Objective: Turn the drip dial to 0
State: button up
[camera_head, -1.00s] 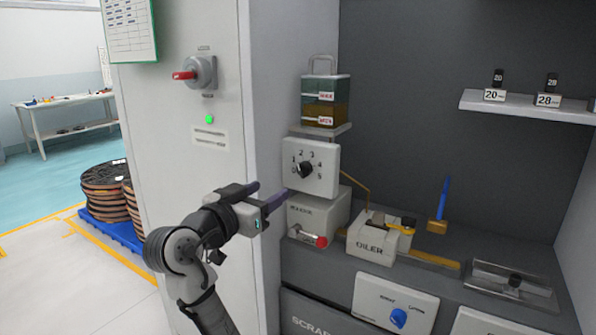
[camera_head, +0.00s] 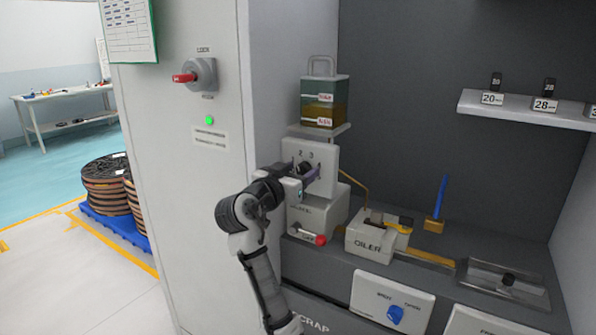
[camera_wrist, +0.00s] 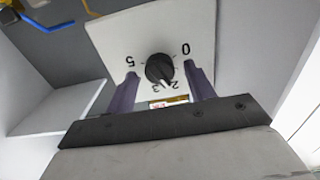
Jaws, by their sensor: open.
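The drip dial is a black knob (camera_head: 308,173) on a white numbered plate (camera_head: 325,155), below the oil tank (camera_head: 324,103). In the wrist view the knob (camera_wrist: 159,68) sits near the middle, with 0 on the right, 5 on the left, and 2 and 3 below it. A pale pointer mark on the knob faces down toward the 2 and 3. My gripper (camera_wrist: 161,70) is open, its purple fingers on either side of the knob, with gaps showing. In the head view my gripper (camera_head: 303,172) is at the dial and hides part of its plate.
A grey box with a red-tipped lever (camera_head: 319,240) is below the dial, and the oiler (camera_head: 372,240) stands to its right. A thin yellow pipe (camera_head: 354,183) runs down to the oiler. The cabinet wall with a red switch (camera_head: 185,78) is close on the left.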

jog(key=shift+c, duration=0.4)
jog(key=c, duration=0.9)
jog(key=shift+n, duration=0.4)
jog(key=n+p, duration=0.2)
jog(key=n, duration=0.1)
jog(key=shift+a+r+n, duration=0.1)
jog(key=shift+n, duration=0.2)
jog(key=n+p, duration=0.2)
jog(key=n, duration=0.2)
jog(key=shift+n+p, duration=0.3)
jog(key=n+p, duration=0.3)
jog(key=n, duration=0.1)
jog(key=shift+w, duration=0.1)
jog(key=shift+a+f+n+p, duration=0.1)
jog(key=shift+f+n+p, duration=0.1)
jog(key=shift+n+p, duration=1.85)
jog(key=shift+f+n+b, duration=0.1)
jog(key=shift+n+b, duration=0.3)
jog(key=shift+n, duration=0.15)
